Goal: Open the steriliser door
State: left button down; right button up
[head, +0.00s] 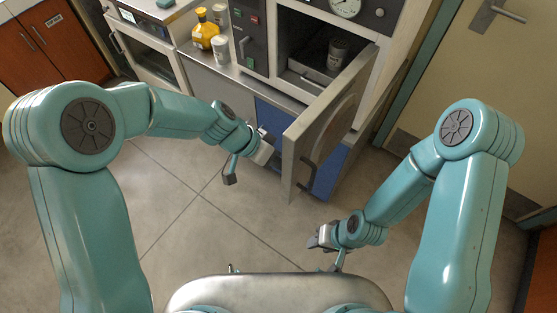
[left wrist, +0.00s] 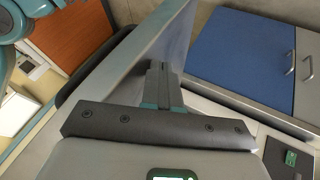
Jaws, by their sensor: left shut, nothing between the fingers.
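The steriliser (head: 250,40) stands at the back, with a gauge on top and a dark open chamber (head: 300,45). Its door (head: 325,125) is swung out toward me, hinged at the right, and stands well open. My left gripper (head: 270,145) is shut and empty, just left of the door's free edge. In the left wrist view its closed fingers (left wrist: 161,78) are in front of a pale panel, apparently the door. My right gripper (head: 318,238) is low, apart from the door; its fingers are too small to judge.
A metal jar (head: 338,54) stands inside the chamber. A yellow bottle (head: 205,32) and a pale canister (head: 220,51) stand on the counter left of the steriliser. Blue cabinet doors (head: 275,122) are below. A beige room door is at the right. The floor in front is clear.

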aim_at(311, 186)
pick_arm(q)
jog(key=s+d+b, duration=0.1)
jog(key=b, duration=0.1)
jog(key=s+d+f+n+b, duration=0.1)
jog(key=b, duration=0.1)
jog(key=shift+s+d+t, duration=0.2)
jog(key=shift+t, duration=0.1)
jog(key=s+d+r+n+b, duration=0.1)
jog(key=s+d+b, duration=0.2)
jog(key=s+d, duration=0.1)
jog(key=shift+d+t, duration=0.4)
jog(key=shift+d, duration=0.3)
jog(key=shift+a+r, duration=0.15)
jog(key=shift+r, duration=0.1)
jog(key=p+v, duration=0.1)
jog(key=v, duration=1.4)
jog(key=shift+s+r+p, duration=0.2)
jog(key=shift+r+p, duration=0.15)
